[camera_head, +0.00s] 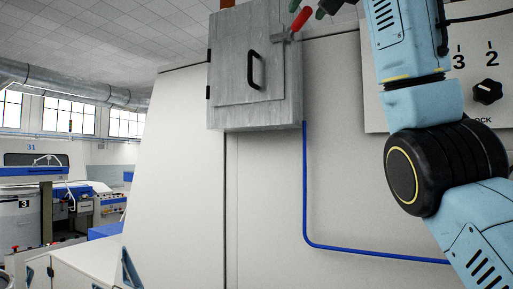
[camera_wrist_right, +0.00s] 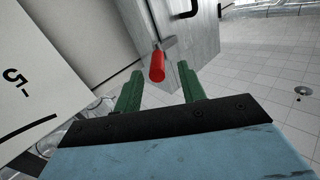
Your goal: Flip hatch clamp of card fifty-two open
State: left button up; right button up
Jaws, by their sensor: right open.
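A grey metal box (camera_head: 228,60) on the pale machine side has a hatch door with a black handle (camera_head: 254,70). The hatch clamp (camera_head: 281,37) sits at the door's upper right edge. Its red grip (camera_head: 301,18) points up and right. In the right wrist view the red grip (camera_wrist_right: 157,68) shows between the green fingertips, with a gap to each side. My right gripper (camera_wrist_right: 161,70) is open around or just short of the grip; I cannot tell the depth. In the head view its green fingers (camera_head: 323,9) are cut by the top edge. My left gripper is out of view.
A panel with a black knob (camera_head: 488,92) and numbers is at right, partly behind my right arm. A blue conduit (camera_head: 305,190) runs down from the box and right. Other machines (camera_head: 80,205) stand at far left.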

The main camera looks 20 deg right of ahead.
jog(key=s, duration=0.2)
jog(key=shift+s+a+b, duration=0.2)
jog(key=shift+s+b, duration=0.1)
jog(key=s+b, duration=0.1)
jog(key=s, duration=0.4)
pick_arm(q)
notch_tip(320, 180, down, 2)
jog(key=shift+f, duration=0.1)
pick_arm(e)
jog(key=w+a+f+n+g, duration=0.1)
jog(key=w+f, duration=0.6)
jog(key=f, duration=0.3)
jog(key=w+a+f+n+g+y, duration=0.1)
jog(key=w+a+f, duration=0.1)
jog(key=w+f, duration=0.6)
jog(key=w+a+f+n+g, duration=0.1)
jog(key=w+f, duration=0.6)
jog(key=f, duration=0.7)
jog(key=shift+w+a+g+y, duration=0.25)
jog(key=shift+a+g+y, duration=0.1)
jog(key=shift+g+y, duration=0.05)
